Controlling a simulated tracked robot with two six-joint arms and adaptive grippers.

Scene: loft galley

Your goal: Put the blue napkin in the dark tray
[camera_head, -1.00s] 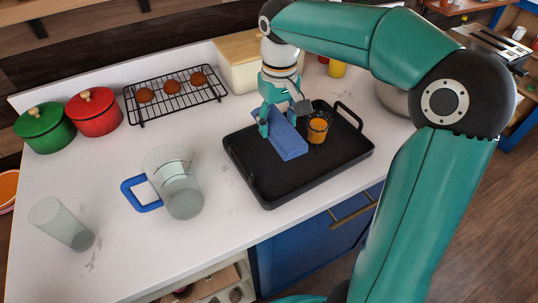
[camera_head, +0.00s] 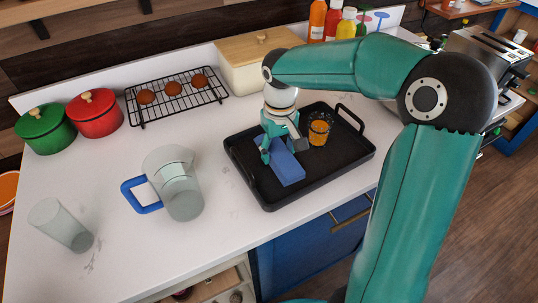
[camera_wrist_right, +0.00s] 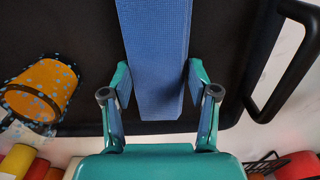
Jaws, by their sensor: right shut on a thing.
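The blue napkin (camera_head: 290,172) is a folded rectangular block inside the outline of the dark tray (camera_head: 345,162). My right gripper (camera_head: 280,150) is over the left part of the tray, shut on the napkin. In the right wrist view the napkin (camera_wrist_right: 158,60) runs between the two fingers (camera_wrist_right: 160,80), with the dark tray (camera_wrist_right: 70,30) behind it. The napkin is low over the tray floor; I cannot tell whether it touches. My left gripper is not in view.
An orange-filled glass (camera_head: 318,132) stands in the tray, right of the napkin. A pitcher (camera_head: 182,192) with a blue handle and a clear glass (camera_head: 66,226) stand left. Red (camera_head: 94,116) and green (camera_head: 45,130) pots, a rack (camera_head: 178,100) and a wooden-lidded box (camera_head: 255,72) are behind.

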